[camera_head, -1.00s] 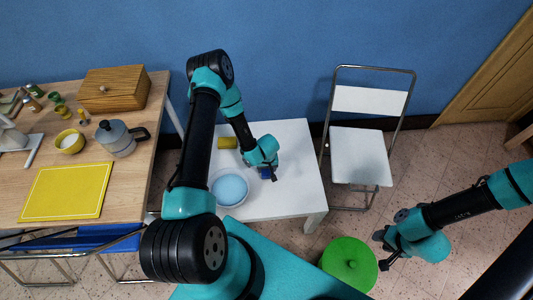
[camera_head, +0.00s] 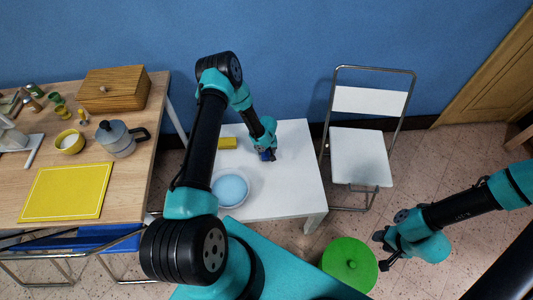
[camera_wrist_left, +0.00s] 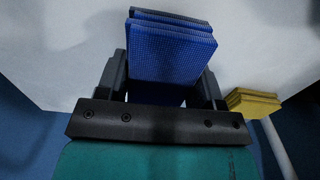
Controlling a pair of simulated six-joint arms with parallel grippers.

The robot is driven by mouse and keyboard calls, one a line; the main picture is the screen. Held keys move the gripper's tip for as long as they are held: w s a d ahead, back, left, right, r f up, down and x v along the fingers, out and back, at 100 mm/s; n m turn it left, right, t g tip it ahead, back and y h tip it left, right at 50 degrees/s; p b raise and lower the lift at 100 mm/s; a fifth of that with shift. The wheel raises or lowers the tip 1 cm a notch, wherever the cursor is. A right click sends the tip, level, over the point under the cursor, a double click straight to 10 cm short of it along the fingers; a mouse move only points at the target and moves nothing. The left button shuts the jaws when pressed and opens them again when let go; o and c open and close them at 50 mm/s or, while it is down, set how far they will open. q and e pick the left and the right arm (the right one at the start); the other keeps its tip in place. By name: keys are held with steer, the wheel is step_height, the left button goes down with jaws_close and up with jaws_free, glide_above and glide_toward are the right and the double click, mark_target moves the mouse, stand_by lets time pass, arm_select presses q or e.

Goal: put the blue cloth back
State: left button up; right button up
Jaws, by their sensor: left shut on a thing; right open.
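The blue cloth (camera_head: 265,156) is a folded stack, clear in the left wrist view (camera_wrist_left: 170,50) between the two black fingers. My left gripper (camera_head: 268,156) is shut on it, over the back part of the white table (camera_head: 291,187). I cannot tell whether the cloth touches the tabletop. My right gripper (camera_head: 383,252) is open and empty at the right, beside the green round stool (camera_head: 350,264).
A folded yellow cloth (camera_head: 228,143) lies at the back of the white table, left of my left gripper; it also shows in the left wrist view (camera_wrist_left: 253,103). A light-blue bowl (camera_head: 230,188) stands further forward. A white folding chair (camera_head: 360,157) stands right of the table.

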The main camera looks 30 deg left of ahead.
mark_target(266, 153)
arm_select(q)
steer(key=shift+w+a+f, duration=0.15)
steer(key=shift+w+f, duration=0.05)
steer(key=shift+w, duration=0.05)
steer(key=shift+f, duration=1.55)
steer(key=shift+f, duration=0.15)
steer(key=o, duration=1)
steer(key=shift+c, duration=0.2)
step_height(266, 153, up, 12)
steer(key=shift+r, duration=0.2)
